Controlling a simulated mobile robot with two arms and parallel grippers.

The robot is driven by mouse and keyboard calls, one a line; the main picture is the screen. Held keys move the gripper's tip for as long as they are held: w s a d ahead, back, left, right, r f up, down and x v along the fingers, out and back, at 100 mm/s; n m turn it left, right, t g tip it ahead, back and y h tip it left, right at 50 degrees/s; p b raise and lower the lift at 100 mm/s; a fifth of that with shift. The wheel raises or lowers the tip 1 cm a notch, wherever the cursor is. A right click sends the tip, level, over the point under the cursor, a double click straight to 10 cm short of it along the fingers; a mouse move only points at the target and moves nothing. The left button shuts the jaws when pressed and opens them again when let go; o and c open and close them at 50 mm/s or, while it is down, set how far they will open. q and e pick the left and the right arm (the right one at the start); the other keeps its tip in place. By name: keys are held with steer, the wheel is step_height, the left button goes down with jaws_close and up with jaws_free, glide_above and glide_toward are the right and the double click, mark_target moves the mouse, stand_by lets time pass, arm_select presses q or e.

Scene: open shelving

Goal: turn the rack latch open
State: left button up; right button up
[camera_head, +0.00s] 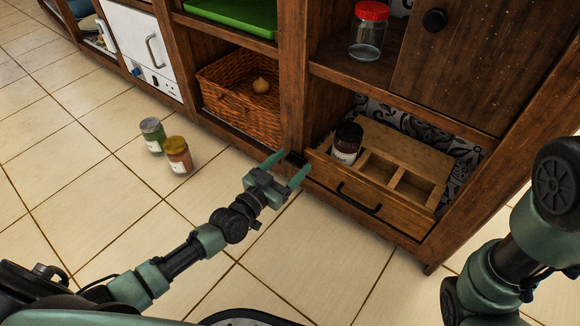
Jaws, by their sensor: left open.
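My left gripper (287,166) is open in front of the wooden upright left of the wooden rack (356,205). A small dark part (293,157) shows between and just behind its fingertips. It may be the latch, but it is too small and partly hidden to tell. The rack has a black bar handle (358,198) on its front, a dark-lidded jar (347,142) standing in it at the left, and open compartments to the right. My right arm shows at the right edge, but its gripper is out of view.
A wicker basket (240,100) holding an onion (261,85) sits left of the upright. A red-lidded jar (368,32) and black-knobbed door (455,60) are above.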

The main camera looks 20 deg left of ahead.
arm_select(q)
steer(key=c, duration=1.4)
steer(key=shift+o, duration=0.2)
steer(key=shift+r+n, duration=0.1)
steer(key=shift+n, duration=0.2)
steer(key=n+p, duration=0.1)
steer(key=n, duration=0.2)
steer(key=shift+a+r+p, duration=0.1)
steer(key=shift+r+p, duration=0.15)
steer(key=shift+p, duration=0.1)
steer(key=n, duration=0.4)
steer(key=shift+w+a+r+n+p, duration=0.1)
steer(key=shift+a+r+n+p, duration=0.1)
steer(key=shift+n+p, duration=0.2)
steer(key=n, duration=0.4)
steer(key=shift+w+a+n, duration=0.1)
steer(key=shift+a+n, duration=0.15)
steer(key=shift+n, duration=0.05)
steer(key=n, duration=0.3)
steer(key=n+b, duration=0.1)
steer(key=shift+w+a+n, duration=0.1)
steer(key=shift+a+n, duration=0.2)
steer(key=shift+n, duration=0.1)
